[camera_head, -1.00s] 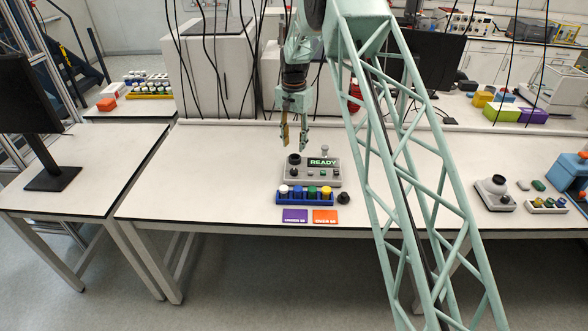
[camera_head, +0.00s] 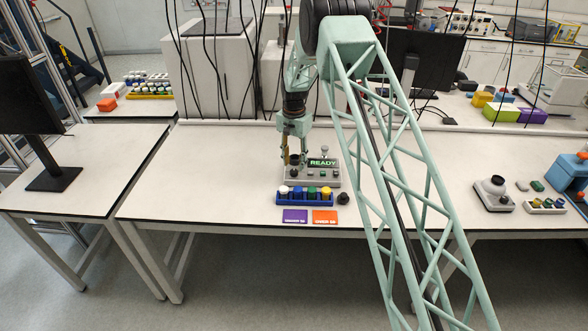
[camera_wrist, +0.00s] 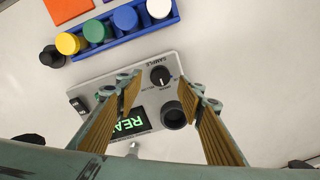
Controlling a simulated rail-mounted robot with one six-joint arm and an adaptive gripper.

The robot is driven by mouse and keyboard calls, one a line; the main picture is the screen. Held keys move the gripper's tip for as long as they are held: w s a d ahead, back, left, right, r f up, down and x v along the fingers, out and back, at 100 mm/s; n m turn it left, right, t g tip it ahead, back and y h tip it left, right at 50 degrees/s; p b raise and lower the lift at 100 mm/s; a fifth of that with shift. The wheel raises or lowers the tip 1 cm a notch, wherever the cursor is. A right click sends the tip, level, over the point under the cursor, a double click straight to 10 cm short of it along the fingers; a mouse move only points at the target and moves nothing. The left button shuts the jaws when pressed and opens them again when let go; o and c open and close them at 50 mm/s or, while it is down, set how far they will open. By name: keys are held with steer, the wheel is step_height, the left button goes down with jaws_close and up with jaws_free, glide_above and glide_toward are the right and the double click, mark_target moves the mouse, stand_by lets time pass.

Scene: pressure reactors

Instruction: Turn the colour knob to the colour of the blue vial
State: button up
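A grey device (camera_head: 328,182) with a green READY display stands on the table. In the wrist view its panel (camera_wrist: 100,88) carries a small black knob (camera_wrist: 160,76) with a white mark, beside the word SAMPLE, and a round black well (camera_wrist: 174,115). The mark's exact setting is too small to read. The blue vial (camera_wrist: 125,18) stands in a blue rack (camera_wrist: 118,41) between white and green vials; it also shows in the head view (camera_head: 297,191). My gripper (camera_wrist: 159,88) is open and empty above the panel, its fingers on either side of the knob in the picture; it also shows in the head view (camera_head: 294,160).
The rack also holds a white (camera_wrist: 158,7), a green (camera_wrist: 97,31) and a yellow vial (camera_wrist: 70,43). A black stopper-like object (camera_head: 344,198) stands right of the rack. Purple (camera_head: 295,216) and orange (camera_head: 325,217) cards lie in front. The table to the left is clear.

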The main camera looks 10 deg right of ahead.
mark_target(294, 170)
steer(key=shift+f, duration=1.95)
steer(key=c, duration=0.9)
